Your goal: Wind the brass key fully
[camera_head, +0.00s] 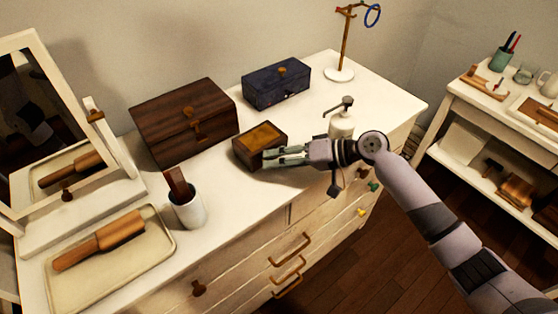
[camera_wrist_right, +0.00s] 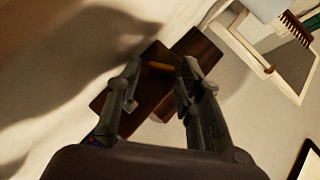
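A small wooden box (camera_head: 246,150) with a golden panel on its lid stands mid-dresser. My right gripper (camera_head: 272,156) is at its right-hand front side, fingers pointing left at it. In the right wrist view the fingers (camera_wrist_right: 161,75) are apart, with dark brown wood (camera_wrist_right: 150,95) showing between and beyond them. A small brass-coloured strip shows between the fingertips; I cannot tell whether it is the key. No brass key is clearly visible in the head view, where my gripper covers part of the box's side. My left gripper is out of view.
A large wooden chest (camera_head: 170,120) and a dark blue box (camera_head: 285,90) stand behind. A white pump bottle (camera_head: 342,125) stands close behind my right wrist. A white cup (camera_head: 187,208), a tray with a brush (camera_head: 150,262) and a mirror are at left.

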